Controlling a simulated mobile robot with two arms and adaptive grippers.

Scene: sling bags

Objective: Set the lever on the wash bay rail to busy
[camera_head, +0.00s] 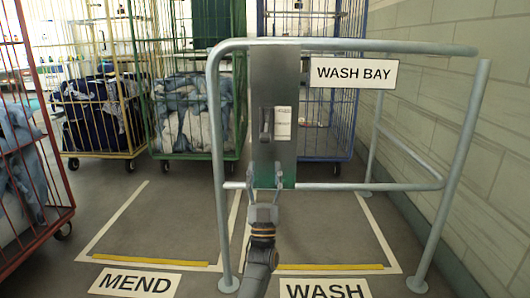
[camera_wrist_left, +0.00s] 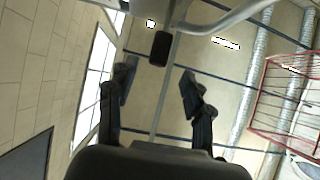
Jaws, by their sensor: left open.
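The wash bay rail (camera_head: 350,46) is a grey tube frame with a tall metal panel (camera_head: 275,75) on it. A small dark lever (camera_head: 266,125) sits mid-panel, beside a pale label (camera_head: 283,122) too small to read. A dark block that looks like the lever handle (camera_wrist_left: 160,48) shows in the left wrist view, beyond the fingertips. My left gripper (camera_head: 265,178) is open and empty at the panel's green lower end, below the lever and apart from it. Its spread fingers also show in the left wrist view (camera_wrist_left: 157,78). My right gripper is in neither view.
A WASH BAY sign (camera_head: 354,73) hangs right of the panel. Wheeled cages, yellow (camera_head: 104,60), green (camera_head: 190,156), blue (camera_head: 325,155) and red (camera_head: 55,190), stand behind and left. A block wall (camera_head: 480,130) closes the right. The MEND floor bay (camera_head: 150,225) is empty.

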